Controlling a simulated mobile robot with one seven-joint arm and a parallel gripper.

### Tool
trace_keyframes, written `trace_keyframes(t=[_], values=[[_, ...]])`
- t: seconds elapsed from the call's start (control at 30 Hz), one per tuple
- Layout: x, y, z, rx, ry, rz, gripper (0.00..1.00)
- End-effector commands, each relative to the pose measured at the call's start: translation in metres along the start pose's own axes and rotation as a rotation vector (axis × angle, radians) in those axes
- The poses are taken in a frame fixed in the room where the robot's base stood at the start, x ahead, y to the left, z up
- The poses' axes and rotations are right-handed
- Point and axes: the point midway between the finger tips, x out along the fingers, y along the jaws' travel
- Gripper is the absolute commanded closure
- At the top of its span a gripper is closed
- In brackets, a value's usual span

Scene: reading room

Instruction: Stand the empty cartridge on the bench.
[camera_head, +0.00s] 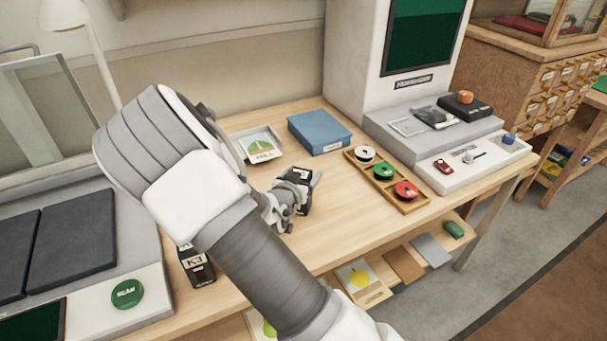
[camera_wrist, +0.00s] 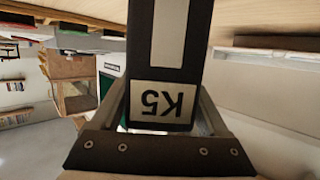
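My gripper (camera_head: 287,205) is over the middle of the wooden bench (camera_head: 330,235), with its fingers on both sides of a black cartridge (camera_head: 305,190). In the wrist view this cartridge (camera_wrist: 165,82) has a white label reading K5, upside down, and a pale strip. The fingers appear closed against its sides. Its far end reaches toward the bench surface, but I cannot tell whether it touches. A second black cartridge (camera_head: 196,266), with a white label starting with K, stands on the bench to the left, partly hidden by my arm. I cannot see whether either is empty.
A blue box (camera_head: 319,131), a picture card in a tray (camera_head: 261,146) and a wooden tray (camera_head: 412,206) with several colored reels stand on the bench. A scanner with a green button (camera_head: 127,293) is at left; a grey-white machine (camera_head: 376,115) is at right.

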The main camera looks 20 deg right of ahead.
Motion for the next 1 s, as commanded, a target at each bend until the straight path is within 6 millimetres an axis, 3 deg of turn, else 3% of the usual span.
trace_keyframes(t=[0.1,0.47,1.0], values=[[0.0,0.0,0.0,0.0,0.0,0.0,0.03],[-0.002,0.0,-0.005,0.0,0.0,0.0,0.03],[-0.104,-0.001,-0.005,-0.001,-0.001,-0.003,0.03]])
